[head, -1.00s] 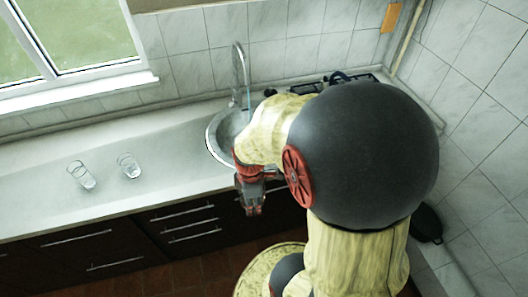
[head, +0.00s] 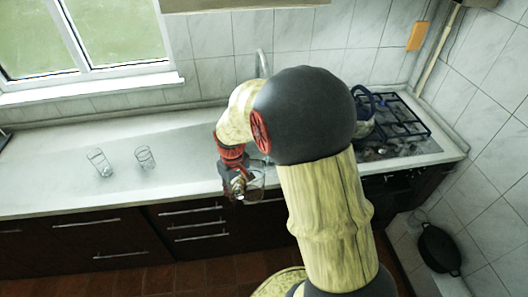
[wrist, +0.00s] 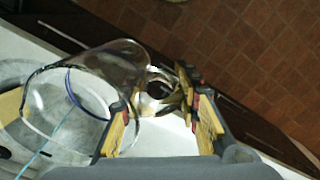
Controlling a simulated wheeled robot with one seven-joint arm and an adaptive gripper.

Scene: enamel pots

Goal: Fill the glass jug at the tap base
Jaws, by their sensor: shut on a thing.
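The clear glass jug (head: 256,188) hangs at my gripper (head: 237,187), near the counter's front edge in the head view. In the wrist view the jug (wrist: 130,62) lies tilted across the left, its round rim towards the lower left. My gripper (wrist: 165,126) is shut on the jug; the exact grip is hard to make out. The tap (head: 263,62) rises behind my arm, which hides the sink in the head view. The sink (wrist: 14,78) shows at the left of the wrist view. A thin blue stream (wrist: 42,150) shows by the rim; I cannot tell whether it enters the jug.
Two clear drinking glasses (head: 99,162) (head: 145,158) stand on the counter (head: 50,185) to the left. A gas hob (head: 400,125) with a pot (head: 365,118) is at the right. A black pan (head: 438,250) hangs low at the right. Drawers line the counter front.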

